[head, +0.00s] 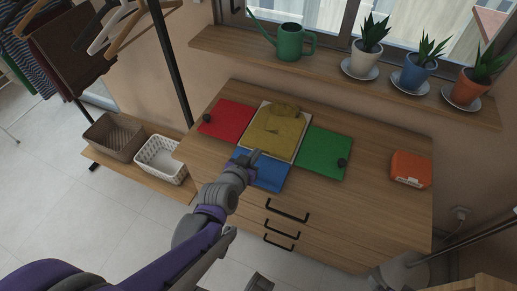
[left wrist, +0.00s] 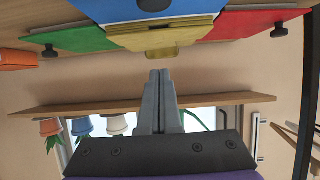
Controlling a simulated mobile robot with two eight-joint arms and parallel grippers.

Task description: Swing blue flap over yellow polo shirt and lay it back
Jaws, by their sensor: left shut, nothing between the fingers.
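A folding board lies on the wooden dresser top, with a blue flap (head: 268,176) at the near side, a red flap (head: 230,119) at left and a green flap (head: 322,152) at right. All three lie flat. The yellow polo shirt (head: 277,130) lies folded on the middle panel; it also shows in the left wrist view (left wrist: 150,38). My left gripper (head: 254,155) is shut and empty, over the blue flap's far edge by the shirt. In the left wrist view its fingers (left wrist: 160,75) are together. A grey part at the bottom edge may be my right gripper (head: 260,283); its fingers are unclear.
An orange box (head: 410,169) sits on the dresser's right side. A shelf (head: 330,72) behind holds a green watering can (head: 292,42) and potted plants. Baskets (head: 160,157) stand at left. The dresser top is clear between the green flap and box.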

